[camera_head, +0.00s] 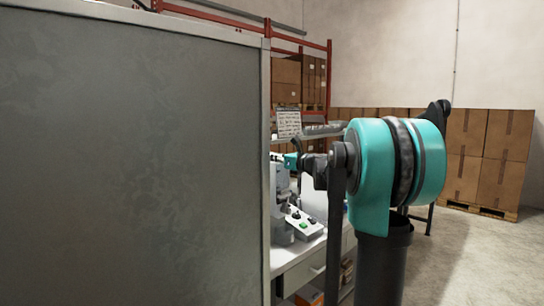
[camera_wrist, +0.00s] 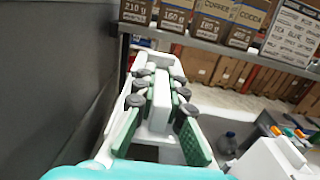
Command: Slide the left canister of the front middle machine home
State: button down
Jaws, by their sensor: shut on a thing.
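In the wrist view my gripper (camera_wrist: 158,72) points away from the camera, with green-padded fingers and dark round joints. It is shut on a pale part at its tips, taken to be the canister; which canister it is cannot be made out. In the head view my gripper (camera_head: 291,160) is small and partly hidden by my arm, at a grey-white machine (camera_head: 281,190) on the bench. The tall grey panel hides much of the machine's left side, so how far in the canister sits cannot be told.
A tall grey panel (camera_head: 130,150) fills the left of the head view and stands close to my arm. A shelf with labelled boxes (camera_wrist: 210,18) runs above the gripper. A control box (camera_head: 303,225) sits on the white bench.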

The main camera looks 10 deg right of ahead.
jog(key=c, duration=1.5)
grip_release()
jog(key=shift+s+d, duration=0.1)
jog(key=v, duration=1.1)
jog(key=shift+s+d, duration=0.2)
jog(key=shift+s, duration=0.1)
